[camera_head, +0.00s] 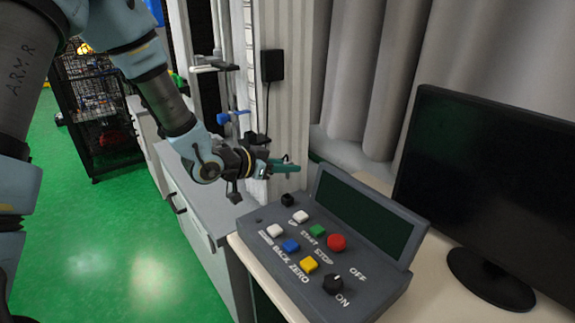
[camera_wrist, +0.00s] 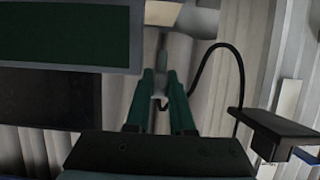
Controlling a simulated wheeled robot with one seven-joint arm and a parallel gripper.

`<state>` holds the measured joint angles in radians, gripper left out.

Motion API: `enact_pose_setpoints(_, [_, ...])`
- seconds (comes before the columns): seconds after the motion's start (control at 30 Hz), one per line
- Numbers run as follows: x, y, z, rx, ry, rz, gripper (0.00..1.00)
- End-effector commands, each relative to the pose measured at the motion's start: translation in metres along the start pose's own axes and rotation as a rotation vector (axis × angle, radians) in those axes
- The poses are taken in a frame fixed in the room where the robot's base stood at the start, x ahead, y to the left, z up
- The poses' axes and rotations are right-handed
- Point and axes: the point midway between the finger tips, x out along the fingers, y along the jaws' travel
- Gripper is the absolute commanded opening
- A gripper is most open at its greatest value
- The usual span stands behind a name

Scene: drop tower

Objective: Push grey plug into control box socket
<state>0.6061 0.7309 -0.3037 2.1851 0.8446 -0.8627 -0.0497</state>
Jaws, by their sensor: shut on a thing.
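The control box (camera_head: 325,285) is dark grey, with a raised green screen and several coloured buttons, and stands on the table at the lower right. A small black block (camera_head: 287,199) sits on its back left corner; I cannot tell whether this is the socket. My gripper (camera_head: 288,168) is level above and behind that corner, clear of the box. In the wrist view, my gripper (camera_wrist: 162,78) is closed on a slim grey piece, the grey plug (camera_wrist: 163,58), which shows beyond the teal fingertips. The fingers hide the plug in the head view.
A black cable (camera_wrist: 240,75) loops beside my gripper toward a black wall box (camera_head: 272,65). A monitor (camera_head: 490,180) stands right of the control box. The ribbed wall and curtain (camera_head: 390,70) are close behind. A grey cabinet (camera_head: 205,215) is at left.

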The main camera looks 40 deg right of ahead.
Motion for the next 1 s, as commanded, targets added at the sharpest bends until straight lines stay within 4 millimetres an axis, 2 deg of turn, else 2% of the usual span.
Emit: enact_pose_setpoints(1.0, [0.026,0.0,0.063,0.0,0.001,0.0,0.0])
